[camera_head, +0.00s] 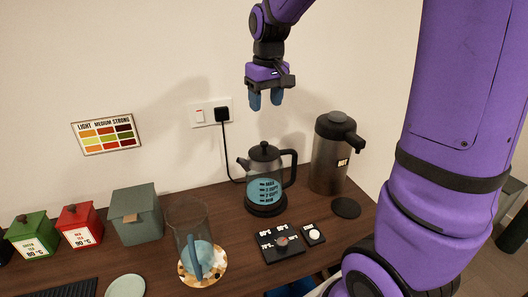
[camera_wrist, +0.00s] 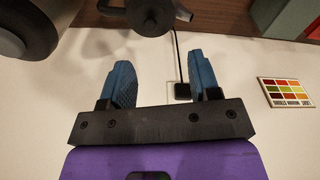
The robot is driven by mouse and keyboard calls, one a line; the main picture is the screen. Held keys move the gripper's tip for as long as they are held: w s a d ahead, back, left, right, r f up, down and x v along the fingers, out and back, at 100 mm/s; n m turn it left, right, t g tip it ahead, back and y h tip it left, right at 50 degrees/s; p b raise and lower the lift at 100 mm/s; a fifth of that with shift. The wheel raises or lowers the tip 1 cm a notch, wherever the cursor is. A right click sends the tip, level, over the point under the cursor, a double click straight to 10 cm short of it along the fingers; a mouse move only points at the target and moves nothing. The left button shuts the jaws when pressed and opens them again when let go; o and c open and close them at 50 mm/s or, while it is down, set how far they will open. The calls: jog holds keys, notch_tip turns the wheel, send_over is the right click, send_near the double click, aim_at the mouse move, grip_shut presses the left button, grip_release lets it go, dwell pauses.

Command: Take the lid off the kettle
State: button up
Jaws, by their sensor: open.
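The kettle (camera_head: 265,190) is a clear glass pot with a dark lid, spout and handle, standing on a black base on the wooden counter. Its dark lid (camera_head: 264,152) with a round knob sits on top. My gripper (camera_head: 266,101) is open and empty, fingers pointing down, in the air above the kettle and apart from it. In the wrist view the two blue fingers of my gripper (camera_wrist: 163,85) are spread with nothing between them. The kettle's dark lid also shows there at the top edge (camera_wrist: 150,15).
A tall dark flask (camera_head: 328,160) stands right of the kettle. A control panel (camera_head: 281,243) lies in front of it. A glass jug (camera_head: 190,225) stands to the left on a patterned coaster. A grey-green box (camera_head: 136,215) and red (camera_head: 79,226) and green tins (camera_head: 32,236) stand further left.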

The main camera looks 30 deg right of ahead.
jog(key=g, duration=0.1)
send_over(264, 142)
notch_tip(264, 142, down, 4)
jog(key=f, duration=0.6)
jog(key=shift+w+a+f, duration=0.1)
jog(key=shift+w+a, duration=0.05)
jog(key=shift+w, duration=0.1)
jog(key=shift+s+f, duration=0.2)
jog(key=shift+f, duration=2.45)
jog(key=c, duration=1)
